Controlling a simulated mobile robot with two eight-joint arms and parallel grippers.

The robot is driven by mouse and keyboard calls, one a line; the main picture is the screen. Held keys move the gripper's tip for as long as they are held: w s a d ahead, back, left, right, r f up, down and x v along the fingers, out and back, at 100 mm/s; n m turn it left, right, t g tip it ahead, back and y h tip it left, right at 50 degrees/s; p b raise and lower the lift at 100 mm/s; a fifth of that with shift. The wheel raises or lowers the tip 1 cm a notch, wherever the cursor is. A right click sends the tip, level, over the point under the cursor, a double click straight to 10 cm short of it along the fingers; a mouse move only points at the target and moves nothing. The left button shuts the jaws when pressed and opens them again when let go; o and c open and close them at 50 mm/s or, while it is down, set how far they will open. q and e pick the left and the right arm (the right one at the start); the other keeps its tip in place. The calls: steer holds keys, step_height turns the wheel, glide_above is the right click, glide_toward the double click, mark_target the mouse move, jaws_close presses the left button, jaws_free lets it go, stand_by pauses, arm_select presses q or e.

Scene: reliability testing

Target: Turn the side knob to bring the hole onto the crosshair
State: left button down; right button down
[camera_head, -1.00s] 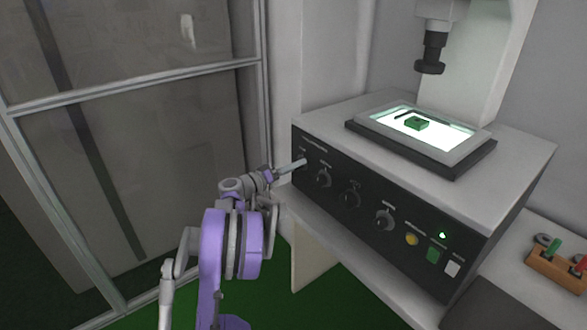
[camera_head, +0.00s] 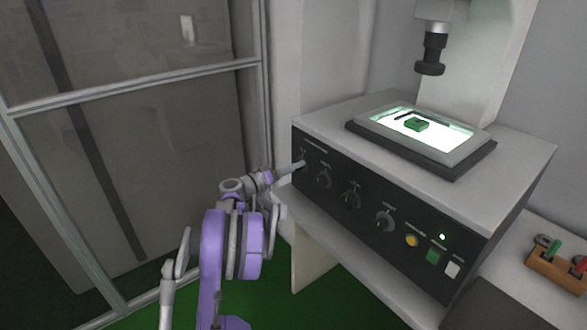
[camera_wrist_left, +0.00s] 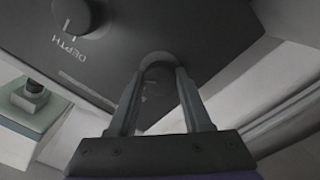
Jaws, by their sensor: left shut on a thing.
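My left gripper (camera_head: 300,165) reaches the left end of the dark front panel, with its wrist to the left of the machine. In the left wrist view it (camera_wrist_left: 160,82) is shut on a round dark knob (camera_wrist_left: 158,60), one finger on each side. In the head view this knob is mostly hidden by the fingers. A small green block (camera_head: 416,124) sits on the brightly lit stage (camera_head: 467,146) on top of the machine, below the dark lens (camera_head: 431,55). Its hole and the crosshair are too small to make out. My right gripper is not in view.
Several more knobs line the panel, one marked DEPTH (camera_wrist_left: 72,14) beside my fingers. A yellow button (camera_head: 411,240), a green switch (camera_head: 433,256) and a white switch (camera_head: 452,269) are at its right. A wooden block with coloured handles (camera_head: 556,268) stands at far right.

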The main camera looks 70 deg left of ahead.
arm_select(q)
steer(key=n+p, duration=0.3)
steer(key=n, duration=0.7)
steer(key=shift+n, duration=0.3)
stand_by(0.4)
steer(key=shift+c, duration=1.7)
jaws_free()
steer(key=v, duration=1.1)
